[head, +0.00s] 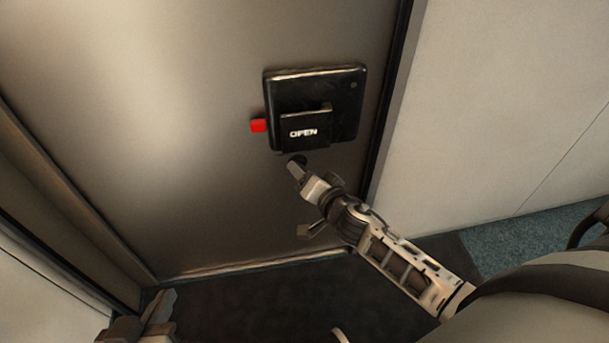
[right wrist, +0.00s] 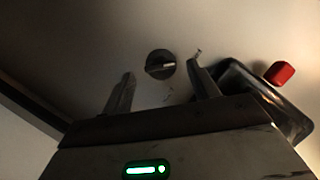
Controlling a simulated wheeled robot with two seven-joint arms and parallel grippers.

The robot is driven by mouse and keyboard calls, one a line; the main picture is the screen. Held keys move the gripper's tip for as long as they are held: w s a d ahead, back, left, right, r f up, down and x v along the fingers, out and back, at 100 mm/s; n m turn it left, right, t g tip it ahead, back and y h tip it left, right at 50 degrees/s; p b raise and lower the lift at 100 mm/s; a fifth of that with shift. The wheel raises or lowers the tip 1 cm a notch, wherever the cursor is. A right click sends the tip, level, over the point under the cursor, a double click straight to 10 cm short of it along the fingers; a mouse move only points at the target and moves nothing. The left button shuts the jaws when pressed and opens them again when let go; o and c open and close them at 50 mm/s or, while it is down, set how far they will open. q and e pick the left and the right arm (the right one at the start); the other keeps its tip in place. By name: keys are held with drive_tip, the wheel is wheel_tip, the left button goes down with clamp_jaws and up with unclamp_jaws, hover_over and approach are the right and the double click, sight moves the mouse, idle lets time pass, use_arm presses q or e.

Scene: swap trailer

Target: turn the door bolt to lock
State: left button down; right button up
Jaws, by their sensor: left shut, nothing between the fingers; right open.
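The door bolt is a small round dark knob (right wrist: 160,64) with a lighter bar across it, set on the door. In the head view only part of the dark knob (head: 297,159) shows, just below the black handle plate. My right gripper (head: 296,172) is in front of the knob, open and empty. In the right wrist view its fingers (right wrist: 161,72) stand apart, with the knob showing between and slightly beyond the tips. I cannot tell whether they touch it. My left gripper (head: 164,304) is shut and empty at the lower left, away from the bolt.
The black plate with a flap marked OPEN (head: 303,132) is mounted on the grey metal door (head: 180,90). A red tab (head: 258,125) sticks out at its left side. A pale wall (head: 490,110) stands to the right, and dark floor (head: 270,300) lies below.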

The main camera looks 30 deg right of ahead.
use_arm(q)
drive_tip(key=shift+d+r, duration=0.1)
drive_tip(key=shift+r, duration=0.15)
use_arm(e)
drive_tip(key=shift+x, duration=0.8)
drive_tip(key=c, duration=1)
